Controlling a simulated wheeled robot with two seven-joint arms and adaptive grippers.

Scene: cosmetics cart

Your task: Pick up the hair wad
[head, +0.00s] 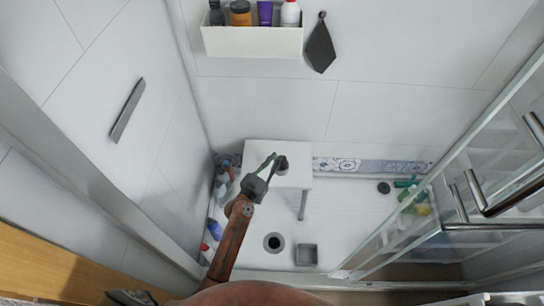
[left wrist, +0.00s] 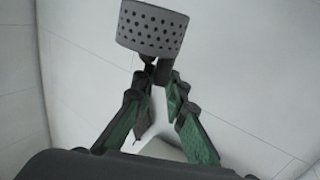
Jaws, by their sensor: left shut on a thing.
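My left gripper (head: 273,163) is over the white stool in the head view. In the left wrist view its green-padded fingers (left wrist: 160,78) are shut on the narrow dark stem of a grey cup-shaped strainer with holes (left wrist: 152,28). The strainer also shows as a small dark shape at the fingertips in the head view (head: 283,164). I cannot make out a hair wad for sure. A small round dark thing (head: 384,187) lies on the shower floor at the right; I cannot tell what it is. My right gripper is not in view.
The white stool (head: 262,148) stands by the back wall. An open round drain (head: 273,242) and a square grey piece (head: 306,254) are on the floor. Bottles line the left wall; green bottles (head: 405,183) lie at the right. A glass door (head: 440,190) bounds the right side.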

